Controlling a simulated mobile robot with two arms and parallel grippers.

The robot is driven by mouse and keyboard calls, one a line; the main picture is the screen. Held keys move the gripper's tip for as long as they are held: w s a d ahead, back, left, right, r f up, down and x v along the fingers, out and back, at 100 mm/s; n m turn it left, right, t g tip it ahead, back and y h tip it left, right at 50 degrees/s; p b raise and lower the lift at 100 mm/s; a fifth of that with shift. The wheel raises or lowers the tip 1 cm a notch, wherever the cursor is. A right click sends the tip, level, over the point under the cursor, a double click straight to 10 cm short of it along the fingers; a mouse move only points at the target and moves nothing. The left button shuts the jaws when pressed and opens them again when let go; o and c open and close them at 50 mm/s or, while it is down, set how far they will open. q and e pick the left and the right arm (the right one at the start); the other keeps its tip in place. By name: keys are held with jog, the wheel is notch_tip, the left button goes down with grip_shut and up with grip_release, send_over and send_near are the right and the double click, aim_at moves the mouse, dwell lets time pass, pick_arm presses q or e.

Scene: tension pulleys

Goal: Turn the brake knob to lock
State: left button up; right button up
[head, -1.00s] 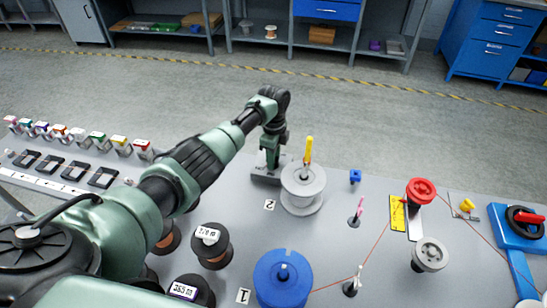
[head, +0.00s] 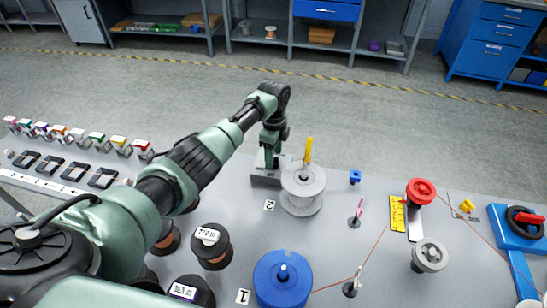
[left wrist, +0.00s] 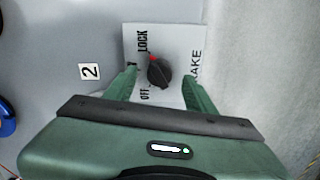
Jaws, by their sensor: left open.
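The brake knob (left wrist: 160,74) is round and black with a red mark. It sits on a light grey brake plate (left wrist: 178,40) lettered LOCK, OFF and BRAKE in the left wrist view. The red mark is at the knob's upper left, on the side towards LOCK. In the head view the brake box (head: 264,179) stands left of the grey spool, and the knob is hidden by my gripper. My left gripper (head: 270,160) is over the box. In the left wrist view its open fingers (left wrist: 158,73) lie on either side of the knob; contact is unclear.
A grey spool (head: 302,199) with a yellow upright piece (head: 308,151) stands close beside the brake box. A blue spool (head: 282,283) and dark wire spools (head: 212,253) stand nearer. A thin wire runs past pulleys on the right. Behind the bench is open floor.

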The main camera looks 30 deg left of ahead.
pick_arm(q)
notch_tip(320, 180, up, 6)
jog(key=shift+r, duration=0.1)
dwell(0.6)
